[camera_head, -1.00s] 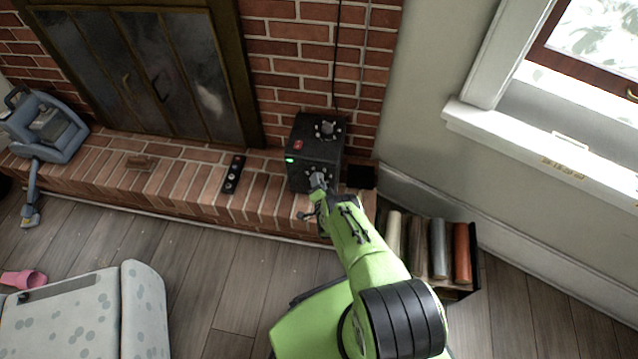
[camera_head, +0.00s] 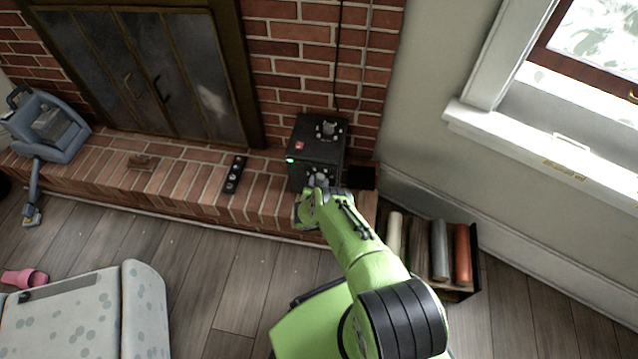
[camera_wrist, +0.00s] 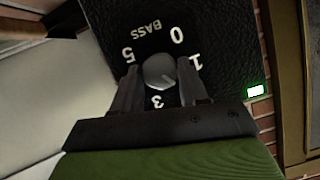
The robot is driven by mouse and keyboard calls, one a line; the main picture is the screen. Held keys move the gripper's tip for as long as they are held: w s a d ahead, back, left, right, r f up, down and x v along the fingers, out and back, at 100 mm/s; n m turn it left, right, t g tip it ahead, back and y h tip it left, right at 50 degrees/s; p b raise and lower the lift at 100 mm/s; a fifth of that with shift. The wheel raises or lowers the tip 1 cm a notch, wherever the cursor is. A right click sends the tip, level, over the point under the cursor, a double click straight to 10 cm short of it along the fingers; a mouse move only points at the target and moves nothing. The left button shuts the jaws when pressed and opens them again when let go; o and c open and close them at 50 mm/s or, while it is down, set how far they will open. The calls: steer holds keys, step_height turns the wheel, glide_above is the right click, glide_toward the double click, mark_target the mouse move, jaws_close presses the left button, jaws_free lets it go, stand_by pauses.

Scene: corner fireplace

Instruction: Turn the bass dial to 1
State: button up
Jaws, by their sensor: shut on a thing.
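The black speaker box (camera_head: 313,150) stands on the brick hearth, with a green light and a red patch on it. In the wrist view the bass dial (camera_wrist: 160,69) is a round grey knob on its black face, under the white word BASS. White 0, 1, 3 and 5 show around it; other marks are hidden by my fingers. A pale line on the knob seems to point to the lower right, between 1 and 3. My gripper (camera_wrist: 158,72) is shut on the knob, one finger on each side. In the head view my gripper (camera_head: 318,184) is at the box's lower front.
A second knob (camera_head: 327,129) is on the box's top. A black remote (camera_head: 235,174) lies on the hearth to the left. A rack of rolls (camera_head: 438,249) stands on the floor to the right of my arm. A cable runs up the brick wall behind the box.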

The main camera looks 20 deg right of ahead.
steer(key=shift+a+n+g+h, duration=0.15)
steer(key=shift+n+g+h, duration=0.15)
steer(key=shift+n+h, duration=0.5)
steer(key=shift+n, duration=0.3)
steer(key=o, duration=1.1)
steer(key=shift+c, duration=0.2)
steer(key=p+v, duration=0.6)
steer(key=v, duration=0.9)
steer(key=shift+s+a+r, duration=0.15)
steer(key=shift+s+r, duration=0.05)
steer(key=shift+r, duration=0.15)
